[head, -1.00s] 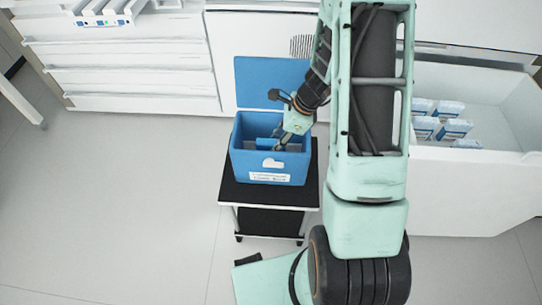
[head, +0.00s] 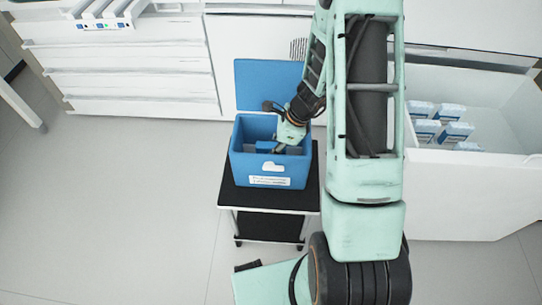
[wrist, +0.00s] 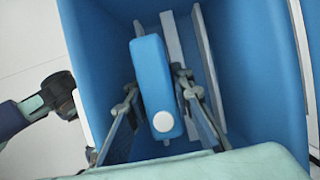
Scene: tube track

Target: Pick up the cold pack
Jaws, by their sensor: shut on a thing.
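The cold pack is a blue, rounded slab with a white round cap in the wrist view (wrist: 152,70). It stands inside an open blue box (head: 250,165), and a small part of it shows in the head view (head: 264,146). My gripper (wrist: 156,88) reaches down into the box, with one finger on each side of the pack, shut on it. In the head view my gripper (head: 277,150) is partly hidden by the box's front wall. I cannot tell whether the pack touches the box floor.
Grey upright plates (wrist: 207,65) stand in the box, right of the pack. The box's lid (head: 268,85) is raised at the back. The box sits on a small black cart (head: 235,197). An open white drawer (head: 480,200) with several white-and-blue packs is at right. Floor at left is clear.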

